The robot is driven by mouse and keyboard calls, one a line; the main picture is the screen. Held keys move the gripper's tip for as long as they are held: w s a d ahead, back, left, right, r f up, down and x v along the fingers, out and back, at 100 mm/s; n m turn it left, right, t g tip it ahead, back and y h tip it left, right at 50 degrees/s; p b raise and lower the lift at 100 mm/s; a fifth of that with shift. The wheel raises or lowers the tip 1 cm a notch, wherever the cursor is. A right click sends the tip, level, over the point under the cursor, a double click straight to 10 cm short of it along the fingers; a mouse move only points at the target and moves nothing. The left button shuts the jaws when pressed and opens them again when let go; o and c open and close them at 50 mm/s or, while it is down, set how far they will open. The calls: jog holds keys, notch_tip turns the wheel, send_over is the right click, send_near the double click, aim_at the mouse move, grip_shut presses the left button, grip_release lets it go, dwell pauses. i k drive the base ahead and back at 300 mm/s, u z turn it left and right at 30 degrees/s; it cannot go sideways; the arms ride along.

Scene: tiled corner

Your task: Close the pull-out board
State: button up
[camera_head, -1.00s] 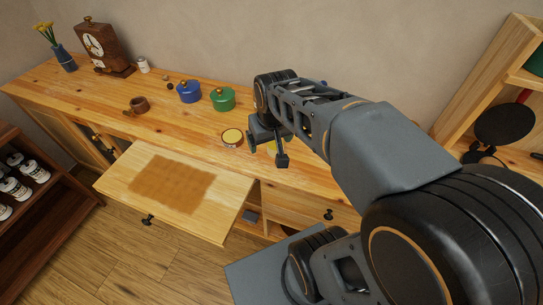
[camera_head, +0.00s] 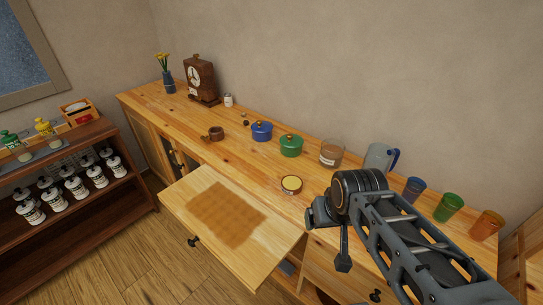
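The pull-out board (camera_head: 263,264) sticks out from the front of the long wooden cabinet (camera_head: 220,147), below its top. It is pale wood with a darker brown patch in its middle. A dark knob (camera_head: 193,241) sits on its front edge. My gripper (camera_head: 328,240) is above the cabinet's front edge, to the right of the board and apart from it. One finger points down; its grip state is hard to make out from this angle. Nothing is visibly held.
A round yellow-topped tin (camera_head: 291,184) stands near my gripper. Blue (camera_head: 261,131) and green (camera_head: 290,145) pots, a jug (camera_head: 378,159) and coloured cups (camera_head: 449,207) stand on the top. A dark shelf (camera_head: 103,204) with bottles is at left. Floor (camera_head: 135,255) before the board is clear.

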aim_at(250, 239)
jog(key=u, duration=1.35)
jog(key=k, duration=0.6)
jog(key=u, duration=0.7)
jog(key=i, duration=1.1)
jog(key=u, duration=0.2)
